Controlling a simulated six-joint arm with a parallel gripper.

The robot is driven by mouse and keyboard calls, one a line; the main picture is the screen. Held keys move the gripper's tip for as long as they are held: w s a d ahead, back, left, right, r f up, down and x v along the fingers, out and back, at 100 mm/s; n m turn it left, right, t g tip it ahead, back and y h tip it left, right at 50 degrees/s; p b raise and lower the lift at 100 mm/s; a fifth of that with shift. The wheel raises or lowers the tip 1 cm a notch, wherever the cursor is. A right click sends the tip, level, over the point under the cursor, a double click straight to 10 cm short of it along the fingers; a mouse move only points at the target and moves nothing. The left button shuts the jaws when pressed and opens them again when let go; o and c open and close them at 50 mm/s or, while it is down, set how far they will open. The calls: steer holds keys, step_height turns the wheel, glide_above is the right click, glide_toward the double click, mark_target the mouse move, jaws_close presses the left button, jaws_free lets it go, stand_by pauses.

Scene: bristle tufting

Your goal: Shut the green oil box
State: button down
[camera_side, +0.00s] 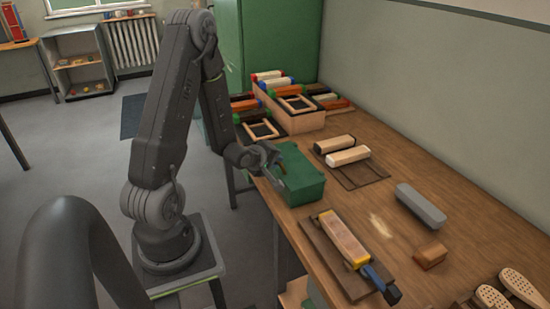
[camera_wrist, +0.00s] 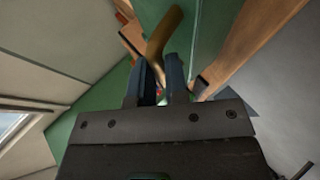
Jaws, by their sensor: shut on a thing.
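The green oil box (camera_side: 306,184) stands at the near-left edge of the wooden bench in the side view. Its lid position is hard to tell at this size. My gripper (camera_side: 276,168) is at the left side of the box, up against it. In the wrist view my gripper's (camera_wrist: 160,88) dark fingers close around the lower end of a curved brass-coloured handle (camera_wrist: 164,35). The handle lies beside a green surface (camera_wrist: 208,35) that looks like part of the box.
The wooden bench (camera_side: 385,205) has a brush block on a board (camera_side: 343,238) in front of the box. Two brush blocks on a mat (camera_side: 348,155) lie to its right. A tray of coloured brushes (camera_side: 293,122) stands behind. A grey block (camera_side: 420,206) lies farther right.

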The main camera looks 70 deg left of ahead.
steer(key=shift+s+d+f+g, duration=0.1)
steer(key=shift+s+f+g, duration=0.05)
steer(key=shift+s+f, duration=0.3)
steer(key=shift+s+d+f+g, duration=0.1)
steer(key=shift+s+f+g, duration=0.1)
steer(key=shift+f, duration=0.3)
steer(key=c, duration=1.4)
jaws_free()
steer(key=shift+c, duration=0.2)
steer(key=shift+s+d+r, duration=0.15)
steer(key=shift+s+r, duration=0.1)
steer(key=shift+r, duration=1.3)
steer(key=shift+s+d+r, duration=0.1)
steer(key=shift+s+r, duration=0.2)
steer(key=shift+r, duration=1.3)
steer(key=shift+s+d+r, duration=0.15)
steer(key=shift+s+r, duration=0.1)
steer(key=shift+r, duration=1.3)
